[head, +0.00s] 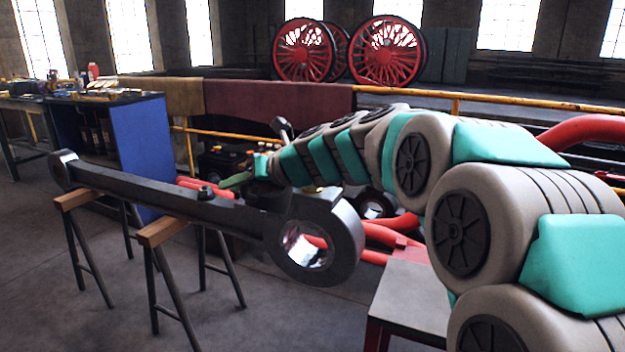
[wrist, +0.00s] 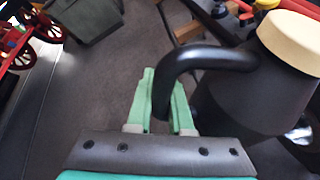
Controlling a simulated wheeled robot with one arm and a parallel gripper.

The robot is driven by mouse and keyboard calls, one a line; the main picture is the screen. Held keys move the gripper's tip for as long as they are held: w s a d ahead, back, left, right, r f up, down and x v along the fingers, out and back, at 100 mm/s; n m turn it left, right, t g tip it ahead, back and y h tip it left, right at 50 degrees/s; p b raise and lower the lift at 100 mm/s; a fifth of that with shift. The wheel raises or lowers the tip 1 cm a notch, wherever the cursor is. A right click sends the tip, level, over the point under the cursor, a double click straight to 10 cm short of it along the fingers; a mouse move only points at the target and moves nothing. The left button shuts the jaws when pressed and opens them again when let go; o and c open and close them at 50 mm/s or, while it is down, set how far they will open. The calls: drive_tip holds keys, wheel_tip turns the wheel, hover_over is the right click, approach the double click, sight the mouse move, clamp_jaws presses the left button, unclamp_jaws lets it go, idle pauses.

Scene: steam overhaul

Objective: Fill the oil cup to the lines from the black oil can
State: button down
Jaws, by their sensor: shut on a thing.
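My gripper (wrist: 163,80) is shut on the curved black handle of the black oil can (wrist: 235,100). The handle passes between the green fingers. The can has a cream round top and stands out to the right in the wrist view. In the head view my gripper (head: 238,180) is over or behind the middle of the long steel rod (head: 150,195); the can cannot be made out clearly there. A small brass-coloured piece (head: 319,189) shows on top of the rod's big ring end, partly behind my arm. I cannot tell whether it is the oil cup, and no lines or oil level show.
The rod rests on trestles (head: 160,232). A blue-sided bench (head: 140,150) stands at the left, and a yellow rail (head: 480,101) runs behind. Red pipes (head: 392,238) lie beyond the ring end. A grey bin (wrist: 85,18) shows in the wrist view. The left foreground floor is clear.

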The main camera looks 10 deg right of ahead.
drive_tip(key=shift+r, duration=0.15)
drive_tip(key=shift+w+r, duration=0.1)
drive_tip(key=shift+r, duration=0.45)
idle(1.6)
drive_tip(key=shift+f, duration=0.1)
idle(1.2)
wheel_tip(320, 180, down, 10)
drive_tip(key=w+d+n+t+h+b, duration=0.1)
drive_tip(key=n+b, duration=0.3)
drive_tip(key=b, duration=0.7)
drive_tip(key=shift+w+d+f+t+h, duration=0.2)
drive_tip(key=shift+w+d+t+h, duration=0.25)
drive_tip(key=shift+t, duration=0.35)
drive_tip(key=shift+s+a, duration=0.1)
drive_tip(key=shift+s, duration=0.1)
